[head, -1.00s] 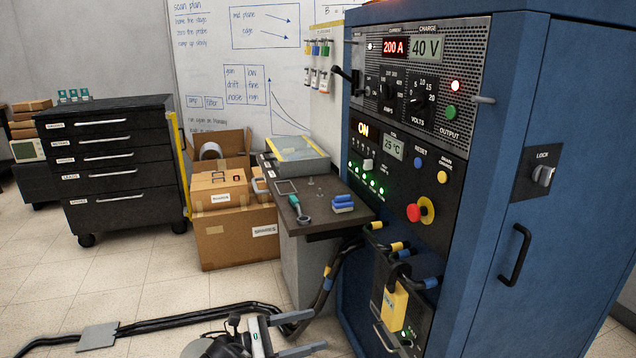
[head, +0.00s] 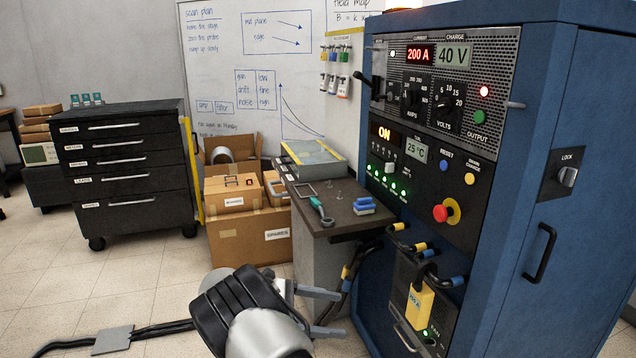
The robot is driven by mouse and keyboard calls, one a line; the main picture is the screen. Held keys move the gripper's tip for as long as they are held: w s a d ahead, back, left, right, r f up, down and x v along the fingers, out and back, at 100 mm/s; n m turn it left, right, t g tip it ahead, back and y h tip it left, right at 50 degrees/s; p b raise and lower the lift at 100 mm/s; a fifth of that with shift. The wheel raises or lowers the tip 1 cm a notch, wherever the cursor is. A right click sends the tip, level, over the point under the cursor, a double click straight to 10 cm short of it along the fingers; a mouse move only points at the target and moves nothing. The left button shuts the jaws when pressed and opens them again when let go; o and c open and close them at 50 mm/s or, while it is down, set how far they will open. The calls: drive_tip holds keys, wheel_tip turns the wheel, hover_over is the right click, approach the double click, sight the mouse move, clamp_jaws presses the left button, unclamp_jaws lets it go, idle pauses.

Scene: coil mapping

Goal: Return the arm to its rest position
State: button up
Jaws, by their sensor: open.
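My gripper (head: 330,311) is at the bottom middle of the head view, in front of the small side table and left of the blue cabinet (head: 590,95). Its two grey fingers point right and stand apart, with nothing seen between them. My dark and silver wrist fills the space left of the fingers and hides part of the floor and cable. The fingers appear near the cabinet's lower front; whether they touch anything cannot be told.
Cardboard boxes (head: 245,250) and a black drawer cabinet (head: 125,170) stand behind. Thick black cables (head: 165,330) cross the floor. The tiled floor at left is mostly clear.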

drive_tip(key=s+d+r+m+g+y, duration=0.1)
drive_tip(key=s+d+r+m+y, duration=0.45)
drive_tip(key=r, duration=0.35)
drive_tip(key=s+d+r+m+g+y, duration=0.1)
drive_tip(key=s+d+r+m+y, duration=0.4)
drive_tip(key=r, duration=0.4)
drive_tip(key=s+r+m+t+y, duration=0.2)
drive_tip(key=s+r+m+t, duration=0.1)
drive_tip(key=s, duration=0.6)
drive_tip(key=s+r+m+t+y, duration=0.2)
drive_tip(key=s+r+m+t, duration=0.15)
drive_tip(key=s, duration=0.65)
wheel_tip(320, 180, up, 26)
drive_tip(key=p, duration=2.6)
drive_tip(key=shift+d+r+p, duration=0.2)
drive_tip(key=shift+d+p, duration=0.05)
drive_tip(key=shift+p, duration=0.05)
drive_tip(key=shift+g, duration=0.25)
